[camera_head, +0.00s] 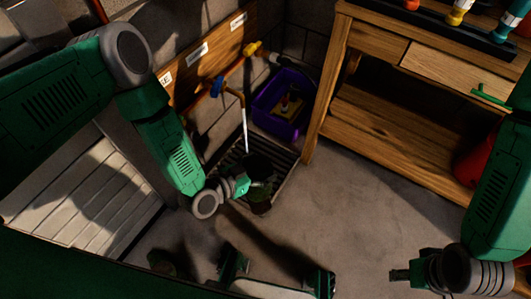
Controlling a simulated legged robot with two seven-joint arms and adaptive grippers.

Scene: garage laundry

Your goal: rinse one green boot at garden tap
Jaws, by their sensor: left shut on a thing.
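The garden tap (217,87) with a blue handle is on a wooden board on the wall. A pale stream of water (244,130) falls from its spout. My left gripper (243,187) is shut on a dark green boot (260,201), beside the boot's left side. The boot is over the floor grate, with its dark opening up, below the stream. The shadow hides whether its sole touches the grate. My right gripper (400,276) is low at the right, away from the boot; its finger gap is not clear.
A slatted grate (283,160) lies under the tap. A purple crate (272,120) stands behind it. A wooden workbench (365,135) with bottles on top is at the right, with a red container (474,168) by it. Bare concrete lies in the middle.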

